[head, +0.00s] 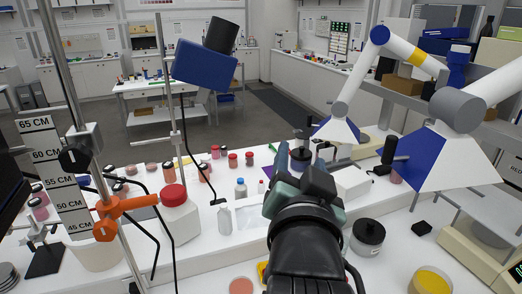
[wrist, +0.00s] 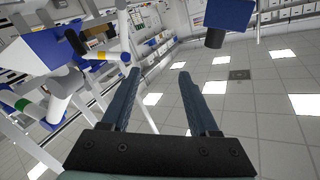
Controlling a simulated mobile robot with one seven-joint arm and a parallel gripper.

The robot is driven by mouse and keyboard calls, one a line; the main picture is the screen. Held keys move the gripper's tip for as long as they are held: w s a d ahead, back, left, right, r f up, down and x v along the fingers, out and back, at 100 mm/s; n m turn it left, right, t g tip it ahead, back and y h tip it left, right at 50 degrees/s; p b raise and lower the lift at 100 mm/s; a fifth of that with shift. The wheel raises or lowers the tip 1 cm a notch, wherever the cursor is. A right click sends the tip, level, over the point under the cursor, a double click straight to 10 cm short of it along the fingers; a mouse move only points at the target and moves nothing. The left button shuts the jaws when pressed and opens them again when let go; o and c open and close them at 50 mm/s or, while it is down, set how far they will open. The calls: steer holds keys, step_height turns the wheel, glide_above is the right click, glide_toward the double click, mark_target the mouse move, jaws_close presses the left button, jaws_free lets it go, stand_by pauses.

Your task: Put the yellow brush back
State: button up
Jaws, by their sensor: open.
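I cannot make out a yellow brush for certain in either view. A small yellow patch (head: 262,270) shows on the white bench at the left edge of my arm in the head view. It is mostly hidden, and I cannot tell what it is. My gripper (head: 298,160) is raised over the bench in the middle of the head view. In the wrist view my gripper (wrist: 157,78) has its two fingers well apart with nothing between them. The wrist view looks toward ceiling panels, so no bench top near the fingers shows there.
A white jar with red lid (head: 174,208) and an orange clamp (head: 118,212) on a stand are at left. A dark-lidded jar (head: 368,236) and a yellow pigment dish (head: 431,281) are at right. White-and-blue hoods (head: 440,160) overhang the right side. Small bottles stand mid-bench.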

steer(key=s+a+r+n+t, duration=0.2)
steer(key=s+r+t, duration=0.1)
steer(key=r, duration=0.4)
steer(key=s+a+r+n+t+y, duration=0.1)
steer(key=s+a+r+n+t, duration=0.1)
steer(key=s+r, duration=0.4)
steer(key=s+a+r+n+t+y, duration=0.1)
steer(key=s+r+t, duration=0.3)
steer(key=r, duration=0.6)
steer(key=shift+s+a+r+n+t, duration=0.25)
steer(key=shift+a+n+t, duration=0.3)
steer(key=shift+n, duration=0.15)
steer(key=shift+f, duration=0.1)
